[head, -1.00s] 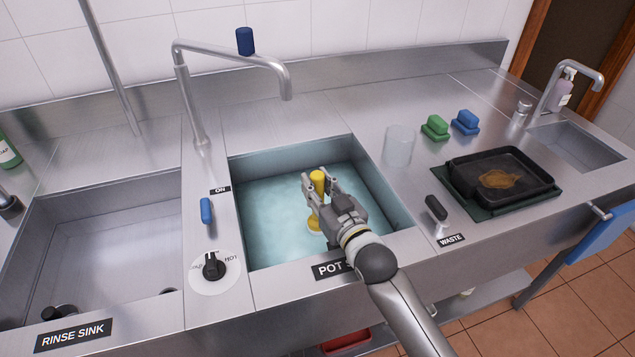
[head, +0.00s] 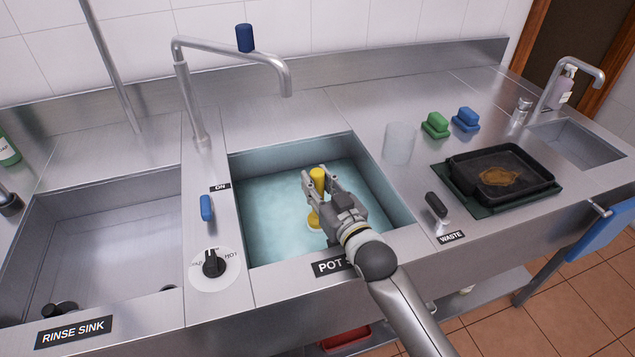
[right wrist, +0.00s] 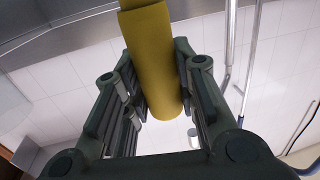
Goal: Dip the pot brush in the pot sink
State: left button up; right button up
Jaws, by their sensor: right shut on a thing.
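My right gripper (head: 320,187) is over the pot sink (head: 252,165), which holds bluish, cloudy water (head: 265,205). It is shut on the yellow handle of the pot brush (head: 318,176). The brush stands about upright, with its lower end (head: 313,221) at the water; how deep it reaches is hard to tell. In the right wrist view the yellow handle (right wrist: 151,60) lies between the two fingers. My left gripper is not in view.
The rinse sink (head: 100,225) is at the left. A tap (head: 235,55) arches behind the pot sink. At the right are a clear cup (head: 398,144), green (head: 435,126) and blue (head: 466,120) scrubbers, a dark pan (head: 500,160) with brown residue and a waste lever (head: 437,208).

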notch_tip(320, 180, up, 16)
jog(key=p, duration=1.5)
jog(key=shift+f, duration=0.1)
